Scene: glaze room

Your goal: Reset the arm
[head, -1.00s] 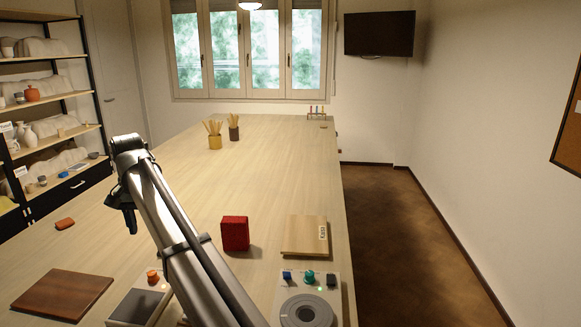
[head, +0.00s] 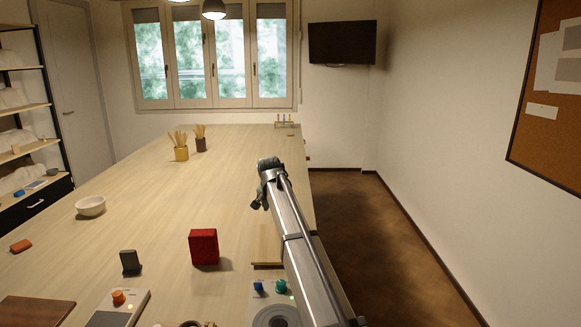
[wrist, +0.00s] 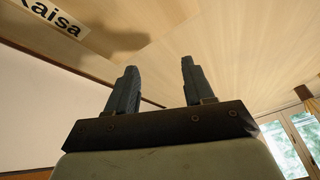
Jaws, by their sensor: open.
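My gripper (head: 257,204) hangs over the right part of the table in the head view, at the end of my arm. It points downward, and its fingers are small and dark there. In the wrist view my gripper (wrist: 155,85) shows two dark fingers well apart with nothing between them. The wooden board (head: 266,243) with a name label lies nearer the camera and is partly hidden by my arm. In the wrist view its label (wrist: 55,15) reads "Kaisa", cut off at the picture's edge.
The long table (head: 150,220) carries a red block (head: 203,247), a white bowl (head: 90,206), a dark upright piece (head: 130,262) and an orange block (head: 21,246). Two brush pots (head: 181,153) stand farther back. A device with a round plate (head: 275,316) is beside my arm. The table's middle is clear.

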